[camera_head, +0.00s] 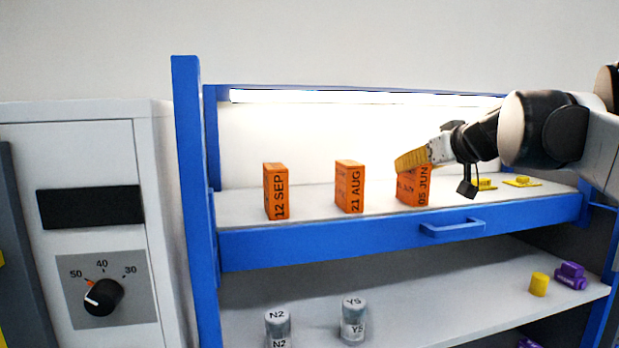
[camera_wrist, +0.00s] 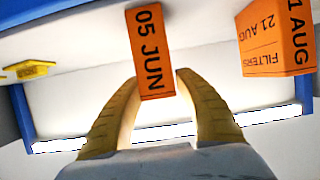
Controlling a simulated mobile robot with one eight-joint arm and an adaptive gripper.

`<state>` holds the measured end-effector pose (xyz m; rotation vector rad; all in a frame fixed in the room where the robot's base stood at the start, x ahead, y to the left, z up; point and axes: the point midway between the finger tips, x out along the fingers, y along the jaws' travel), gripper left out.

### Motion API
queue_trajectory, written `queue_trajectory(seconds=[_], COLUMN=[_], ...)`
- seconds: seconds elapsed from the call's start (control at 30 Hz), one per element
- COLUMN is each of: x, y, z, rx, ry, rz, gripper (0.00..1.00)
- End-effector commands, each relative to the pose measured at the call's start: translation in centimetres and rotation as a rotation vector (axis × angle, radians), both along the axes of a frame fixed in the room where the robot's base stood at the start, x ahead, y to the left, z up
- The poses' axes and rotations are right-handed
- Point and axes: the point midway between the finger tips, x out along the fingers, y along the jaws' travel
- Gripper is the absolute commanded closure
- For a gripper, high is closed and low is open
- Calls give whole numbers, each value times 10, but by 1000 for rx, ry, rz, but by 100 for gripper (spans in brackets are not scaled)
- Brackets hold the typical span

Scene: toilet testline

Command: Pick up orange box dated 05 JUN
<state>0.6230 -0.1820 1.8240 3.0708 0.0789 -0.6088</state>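The orange box dated 05 JUN (camera_head: 414,190) stands on the white top shelf, the rightmost of three orange boxes. In the wrist view the box (camera_wrist: 151,50) appears with its text running along its face. My gripper (camera_head: 412,160) reaches in from the right, its yellow fingers over the top of this box and hiding part of it. In the wrist view the two fingers (camera_wrist: 157,80) are parted, one on each side of the box's end, tips very close to its sides. I cannot tell whether they press on it.
Orange boxes marked 21 AUG (camera_head: 349,187) and 12 SEP (camera_head: 276,191) stand to the left. Yellow pieces (camera_head: 522,181) lie to the right. A blue front rail with a handle (camera_head: 452,228) edges the shelf; a light bar (camera_head: 330,97) runs above it.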

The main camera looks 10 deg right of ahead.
Motion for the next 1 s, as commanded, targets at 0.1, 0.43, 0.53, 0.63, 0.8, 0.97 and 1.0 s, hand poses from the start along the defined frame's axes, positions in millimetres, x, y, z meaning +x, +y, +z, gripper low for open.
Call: queue_trajectory(seconds=[0.1, 0.43, 0.53, 0.63, 0.8, 0.97, 1.0], x=[0, 0, 0, 0, 0, -3, -5], y=[0, 0, 0, 0, 0, -22, -31], z=[0, 0, 0, 5, 25, 51, 56], rx=[0, -1, -1, -1, 0, 0, 1], ry=[0, 1, 1, 1, 0, 1, 1], rz=[0, 1, 1, 1, 0, -5, -6], gripper=[100, 100, 100, 100, 100, 100, 100])
